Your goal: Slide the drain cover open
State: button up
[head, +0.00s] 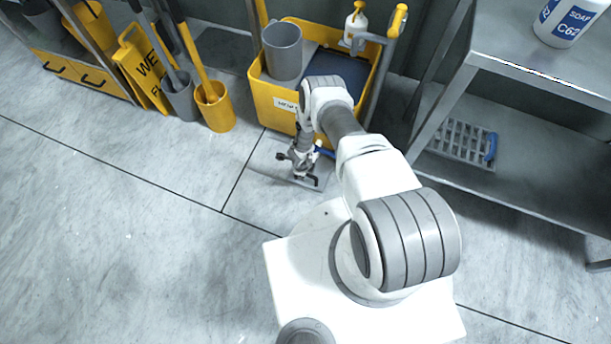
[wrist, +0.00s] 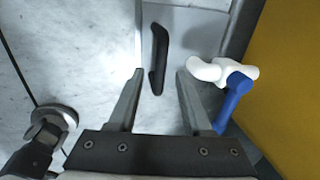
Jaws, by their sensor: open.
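The drain cover (head: 268,158) appears as a flat grey metal plate on the floor, partly hidden under my arm. In the wrist view the plate (wrist: 205,42) carries an upright-looking black bar handle (wrist: 157,62). My gripper (wrist: 160,73) is open, with one finger to each side of the handle's lower part and gaps between. The fingers do not appear to touch it. In the head view my gripper (head: 304,178) points down at the plate, and the arm hides much of it.
A white and blue fitting (wrist: 222,74) is close beside the right finger. A yellow mop bucket cart (head: 272,105) stands just behind the cover. A round metal fitting (wrist: 52,118) shows at lower left.

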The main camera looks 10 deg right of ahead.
jog(key=shift+w+d+f+b, duration=0.15)
jog(key=shift+f+b, duration=0.3)
jog(key=shift+f, duration=0.55)
grip_shut()
dwell(0.9)
